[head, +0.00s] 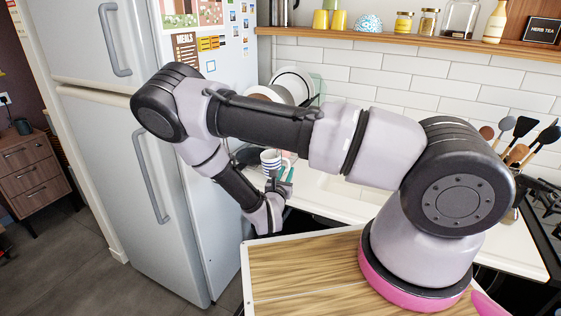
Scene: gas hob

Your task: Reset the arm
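My arm runs from its pink-ringed base at the lower right, up and left to a bent elbow in front of the fridge, then down to the wrist. My gripper (280,182) is small in the picture, near the counter's left end and just in front of a blue-and-white striped mug (270,159). Its fingers are small and partly confused with the things behind it, so I cannot tell whether they are open or shut. I see no held object clearly.
The white fridge (112,130) stands close on the left, behind my elbow. Plates (292,82) stand in a rack on the white counter (335,200). Utensils (519,142) stand by the hob (548,205) at right. A wooden shelf (400,40) holds jars. Floor is free at lower left.

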